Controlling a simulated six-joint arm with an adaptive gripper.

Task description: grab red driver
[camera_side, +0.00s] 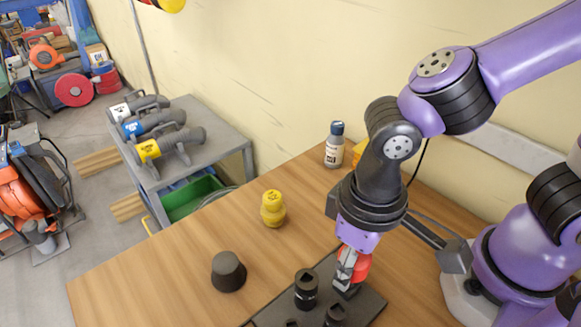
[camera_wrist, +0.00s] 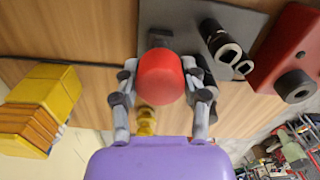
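The red driver (camera_side: 361,266) shows as a rounded red top in the side view, beside my gripper (camera_side: 346,268) at the dark holder plate (camera_side: 372,306). In the wrist view the red driver (camera_wrist: 160,77) sits between the two fingers of my gripper (camera_wrist: 159,90), one finger on each side. The fingers are close to its sides, but I cannot tell whether both pads touch it. The driver's lower part is hidden by its own top and by the fingers.
Black sockets (camera_side: 306,289) stand on the plate. A dark knob-like piece (camera_side: 228,271), a yellow stacked piece (camera_side: 273,208) and a bottle (camera_side: 335,146) stand on the wooden table. A red block (camera_wrist: 293,50) shows in the wrist view.

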